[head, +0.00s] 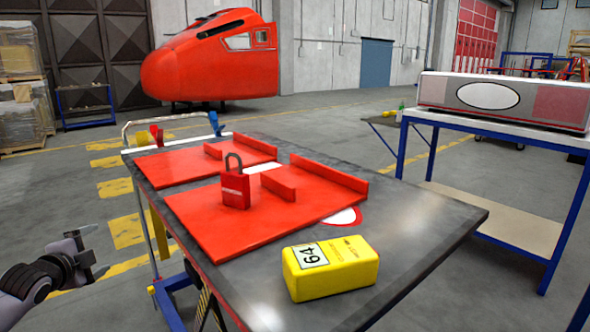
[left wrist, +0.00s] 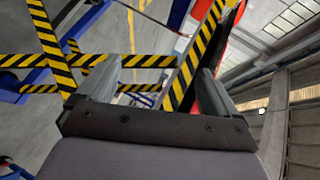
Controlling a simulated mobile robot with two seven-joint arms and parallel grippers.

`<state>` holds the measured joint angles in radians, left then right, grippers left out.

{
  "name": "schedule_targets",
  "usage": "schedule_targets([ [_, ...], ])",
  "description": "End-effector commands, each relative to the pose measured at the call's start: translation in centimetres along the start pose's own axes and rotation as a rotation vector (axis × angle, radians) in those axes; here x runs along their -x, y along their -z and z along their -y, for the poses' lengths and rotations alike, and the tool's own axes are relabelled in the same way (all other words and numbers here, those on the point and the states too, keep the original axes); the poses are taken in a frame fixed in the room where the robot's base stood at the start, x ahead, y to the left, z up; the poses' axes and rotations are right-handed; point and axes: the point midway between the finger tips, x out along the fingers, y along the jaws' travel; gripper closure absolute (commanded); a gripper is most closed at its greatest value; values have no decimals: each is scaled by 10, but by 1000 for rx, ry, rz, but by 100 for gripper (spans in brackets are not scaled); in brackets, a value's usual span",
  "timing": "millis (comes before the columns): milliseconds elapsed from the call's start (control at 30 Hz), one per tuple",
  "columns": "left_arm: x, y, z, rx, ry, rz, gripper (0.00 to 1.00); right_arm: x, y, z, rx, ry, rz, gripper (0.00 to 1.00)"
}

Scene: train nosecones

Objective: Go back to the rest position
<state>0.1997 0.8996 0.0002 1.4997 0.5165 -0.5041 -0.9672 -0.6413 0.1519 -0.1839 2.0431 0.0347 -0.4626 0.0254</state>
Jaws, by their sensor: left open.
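My left gripper (head: 97,250) is at the lower left of the head view, beside the table's left edge and apart from it. Its fingers are spread, with nothing between them. In the left wrist view the two fingers (left wrist: 160,85) stand wide apart, with striped yellow-black bars and floor behind them. My right gripper is not in view.
The dark table (head: 430,225) holds red panels (head: 240,225), a red padlock (head: 236,188) and a yellow block (head: 330,268) marked 64. A blue-framed table (head: 505,135) with a long box stands right. A red train nosecone (head: 205,70) stands behind. Floor left of the table is open.

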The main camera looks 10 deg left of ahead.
Motion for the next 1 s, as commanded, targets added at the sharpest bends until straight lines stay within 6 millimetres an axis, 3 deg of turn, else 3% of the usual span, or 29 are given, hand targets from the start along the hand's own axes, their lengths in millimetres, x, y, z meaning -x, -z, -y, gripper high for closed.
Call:
schedule_targets([
  [467,5,-23,36,545,217,67,7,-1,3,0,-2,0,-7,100],
  [633,11,25,-79,616,38,21,7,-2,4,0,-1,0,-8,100],
  [767,36,65,-165,680,-105,-10,7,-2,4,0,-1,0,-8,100],
  [900,82,111,-251,776,-259,-33,7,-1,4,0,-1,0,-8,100],
  [1000,125,143,-302,861,-362,-41,7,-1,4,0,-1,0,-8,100],
])
